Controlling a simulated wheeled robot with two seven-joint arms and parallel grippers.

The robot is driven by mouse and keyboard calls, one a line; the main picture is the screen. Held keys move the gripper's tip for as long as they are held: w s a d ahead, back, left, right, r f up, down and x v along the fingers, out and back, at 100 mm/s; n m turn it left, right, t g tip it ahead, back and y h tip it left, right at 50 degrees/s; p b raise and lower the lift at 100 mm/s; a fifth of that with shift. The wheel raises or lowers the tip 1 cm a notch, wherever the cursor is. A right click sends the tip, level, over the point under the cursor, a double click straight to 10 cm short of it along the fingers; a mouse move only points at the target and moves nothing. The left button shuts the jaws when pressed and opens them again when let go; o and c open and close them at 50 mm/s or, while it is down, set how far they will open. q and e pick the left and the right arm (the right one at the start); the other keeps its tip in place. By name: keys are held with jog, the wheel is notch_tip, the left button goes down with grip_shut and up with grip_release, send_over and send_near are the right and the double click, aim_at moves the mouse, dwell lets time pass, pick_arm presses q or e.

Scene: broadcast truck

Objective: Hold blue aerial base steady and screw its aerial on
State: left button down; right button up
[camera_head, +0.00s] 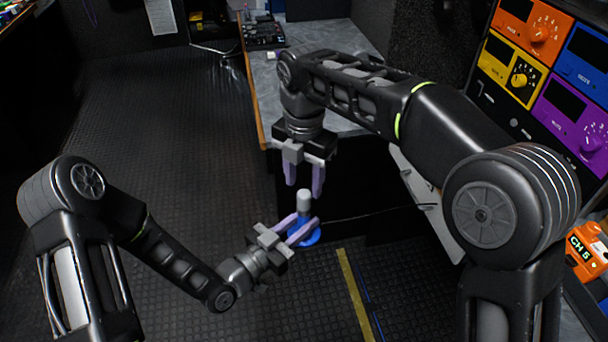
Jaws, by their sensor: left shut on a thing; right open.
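The blue aerial base (308,239) is a round blue disc in the lower middle of the head view. A short light grey cylinder (303,201) stands upright above it; I cannot tell whether it is the aerial or part of the base. My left gripper (305,225) comes from the lower left and is shut on the blue aerial base, its pale purple fingers on either side. The fingers hide part of the base. My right gripper (304,190) points down from above, open, its fingertips around or just above the cylinder's top. No separate aerial is clearly visible.
A grey worktop (345,48) runs behind my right arm, with a black mixer (264,32) at its far end. A rack of coloured modules (545,70) stands at the right. The dark ribbed floor (160,120) is open at the left. A thin dark cable (375,214) runs right of the base.

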aim_at(304, 202)
jog(key=shift+f, duration=3.55)
jog(key=shift+c, duration=0.4)
grip_shut()
